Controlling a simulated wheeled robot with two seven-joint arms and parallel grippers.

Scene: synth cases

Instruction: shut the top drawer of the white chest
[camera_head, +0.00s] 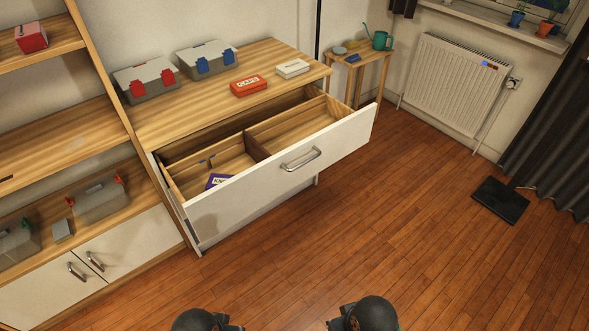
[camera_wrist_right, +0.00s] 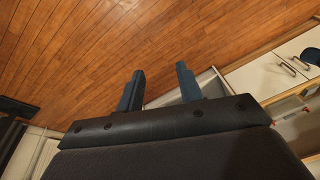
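The white chest (camera_head: 200,247) has a wooden top and stands beside the shelf unit. Its top drawer (camera_head: 345,133) is pulled well out, with its compartments exposed. The drawer's white front has a silver bar handle (camera_head: 301,159). A purple and white box (camera_head: 217,182) lies in the left front part of the drawer. My right gripper (camera_wrist_right: 158,76) is open in the right wrist view, with nothing between its two dark fingers. A pale piece of furniture shows beyond the right finger; I cannot tell how far off it is. My left gripper is not in view.
Two grey cases (camera_head: 148,80) (camera_head: 208,60), a red box (camera_head: 248,86) and a white box (camera_head: 292,69) stand on the chest top. A small side table (camera_head: 375,62) is behind right. The wooden floor (camera_head: 400,215) before the drawer is clear.

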